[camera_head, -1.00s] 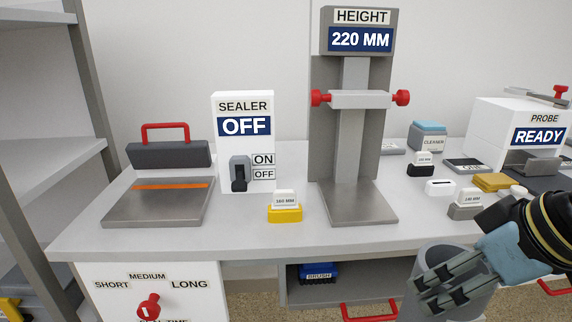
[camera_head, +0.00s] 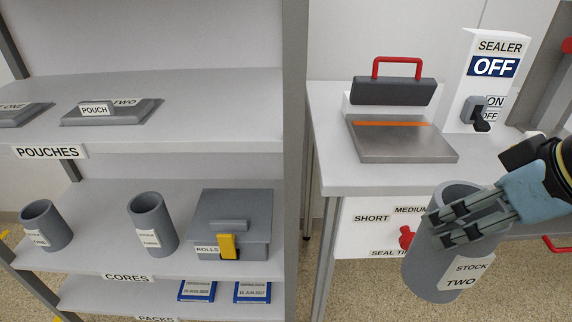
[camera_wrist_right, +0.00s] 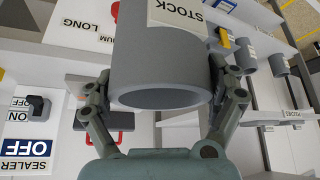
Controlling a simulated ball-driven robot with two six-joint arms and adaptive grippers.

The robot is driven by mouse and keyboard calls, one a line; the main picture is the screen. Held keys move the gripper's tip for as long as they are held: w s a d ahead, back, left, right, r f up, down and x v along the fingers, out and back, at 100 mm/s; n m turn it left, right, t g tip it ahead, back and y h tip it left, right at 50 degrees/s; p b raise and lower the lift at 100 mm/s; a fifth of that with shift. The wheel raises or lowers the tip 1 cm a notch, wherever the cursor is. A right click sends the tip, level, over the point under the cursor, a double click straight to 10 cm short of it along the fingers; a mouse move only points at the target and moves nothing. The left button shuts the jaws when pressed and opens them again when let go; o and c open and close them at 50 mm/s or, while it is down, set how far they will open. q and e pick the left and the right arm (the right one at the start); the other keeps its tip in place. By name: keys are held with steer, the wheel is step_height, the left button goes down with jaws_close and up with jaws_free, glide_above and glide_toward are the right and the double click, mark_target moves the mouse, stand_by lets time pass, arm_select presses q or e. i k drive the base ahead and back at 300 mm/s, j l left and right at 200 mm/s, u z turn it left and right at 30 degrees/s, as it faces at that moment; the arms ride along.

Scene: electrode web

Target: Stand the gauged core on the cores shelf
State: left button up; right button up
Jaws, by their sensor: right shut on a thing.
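A grey hollow core (camera_head: 432,272) labelled STOCK TWO is in my right gripper (camera_head: 455,222), at the right of the head view in front of the bench. It is nearly upright, slightly tilted. In the right wrist view the two fingers grip the sides of the core (camera_wrist_right: 160,65), and its open end shows. The cores shelf (camera_head: 95,240) is the middle shelf at the left, labelled CORES. Two similar grey cores stand there: one at the left (camera_head: 47,228) and one in the middle (camera_head: 153,228), with bare shelf between them. My left gripper is not in view.
A grey ROLLS box (camera_head: 235,225) sits at the shelf's right end. The pouches shelf (camera_head: 215,110) is above, and a lower shelf holds blue packs (camera_head: 197,290). A shelf post (camera_head: 294,150) and the sealer bench (camera_head: 335,180) stand between shelf and gripper.

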mark_target(109, 243)
steer(key=j, duration=1.6)
steer(key=k+j, duration=0.1)
steer(key=j, duration=1.5)
steer(key=i+j, duration=0.1)
steer(key=j, duration=0.2)
steer(key=i+j, duration=0.15)
steer(key=j, duration=0.2)
steer(key=i+j, duration=0.1)
steer(key=j, duration=0.2)
steer(key=i+j, duration=0.15)
steer(key=j, duration=0.2)
